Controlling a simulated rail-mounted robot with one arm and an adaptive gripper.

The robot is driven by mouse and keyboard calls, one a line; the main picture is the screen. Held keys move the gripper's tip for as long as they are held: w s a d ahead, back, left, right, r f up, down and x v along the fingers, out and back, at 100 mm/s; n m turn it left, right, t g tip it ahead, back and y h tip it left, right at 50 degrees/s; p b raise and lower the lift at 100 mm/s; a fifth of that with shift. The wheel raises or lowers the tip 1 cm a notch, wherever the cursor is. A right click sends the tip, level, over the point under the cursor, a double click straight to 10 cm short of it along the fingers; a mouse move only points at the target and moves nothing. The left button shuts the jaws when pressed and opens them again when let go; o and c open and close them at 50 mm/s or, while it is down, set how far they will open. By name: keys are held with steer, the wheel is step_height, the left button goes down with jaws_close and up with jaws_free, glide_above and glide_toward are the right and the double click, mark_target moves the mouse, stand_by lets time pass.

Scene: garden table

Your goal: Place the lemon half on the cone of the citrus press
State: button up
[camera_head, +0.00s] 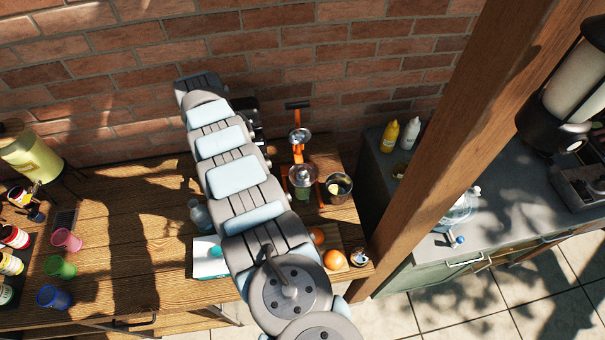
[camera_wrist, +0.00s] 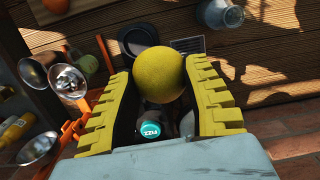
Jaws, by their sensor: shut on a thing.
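My gripper (camera_wrist: 158,82), with yellow ridged fingers, is shut on the lemon half (camera_wrist: 158,73) in the wrist view. Its rounded yellow peel faces the camera; the cut face is hidden. The citrus press (camera_head: 298,153) has an orange frame and stands on the table by the brick wall, right of my arm. In the wrist view, the press (camera_wrist: 72,130) is left of my gripper, apart from the lemon half. Its lower metal bowl (camera_wrist: 68,82) shows there; the cone is too small to make out clearly. In the head view, my arm hides the gripper and lemon half.
A metal bucket (camera_head: 340,188) with yellow fruit stands right of the press. A green cup (camera_head: 302,193) is under the press bowl. Oranges (camera_head: 335,259) lie on a board nearer the front. A glass carafe (camera_head: 199,214) stands left of my arm.

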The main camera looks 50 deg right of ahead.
steer(key=shift+s+d+f, duration=0.1)
steer(key=shift+d+f, duration=0.05)
steer(key=shift+d, duration=0.15)
steer(key=shift+s+d+f, duration=0.15)
steer(key=shift+s, duration=0.05)
stand_by(0.4)
steer(key=shift+w+d+f, duration=0.1)
stand_by(0.3)
steer(key=shift+s+f+m, duration=0.2)
steer(key=shift+m, duration=0.1)
steer(key=shift+d, duration=0.3)
steer(key=shift+s+d+f, duration=0.1)
steer(key=shift+s+d, duration=0.05)
steer(key=shift+d, duration=0.05)
steer(key=shift+s+f, duration=0.15)
stand_by(0.6)
